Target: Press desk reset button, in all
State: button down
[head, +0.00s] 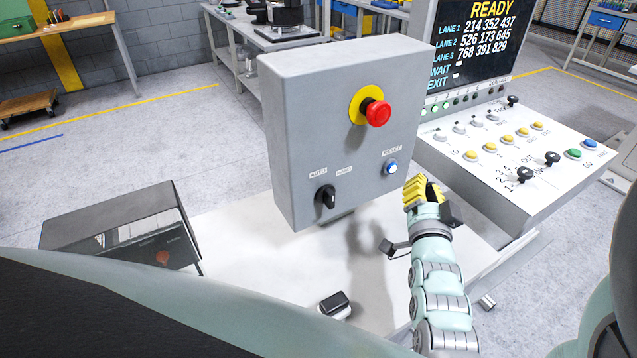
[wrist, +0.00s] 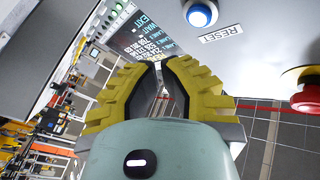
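A blue button (head: 391,167) with a white ring sits under a RESET label on the lower right of the grey control box (head: 300,130). In the wrist view the blue button (wrist: 200,14) is at the top, beside its RESET label (wrist: 221,34). My gripper (head: 422,184) has yellow ridged fingers and is just right of and below this button in the head view, apart from it. In the wrist view its fingertips (wrist: 162,64) come together with nothing seen held between them. Another blue button (head: 590,144) is on the sloped desk panel (head: 500,180) at right; its label is too small to read.
A red mushroom button (head: 378,113) on a yellow disc sits above the blue one, and a black AUTO/HAND selector (head: 326,196) to the left. The desk panel has several yellow and white buttons, a green button (head: 573,154) and black knobs. A screen (head: 478,40) reads READY.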

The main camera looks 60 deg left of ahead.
aim_at(391, 168)
jog(key=shift+a+f+b, duration=0.1)
jog(key=shift+a+b, duration=0.45)
jog(key=shift+a, duration=0.95)
jog(key=shift+w, duration=0.1)
dwell(0.3)
jog(key=shift+a, duration=0.4)
jog(key=shift+a+b, duration=0.45)
dwell(0.7)
jog(key=shift+d, duration=0.9)
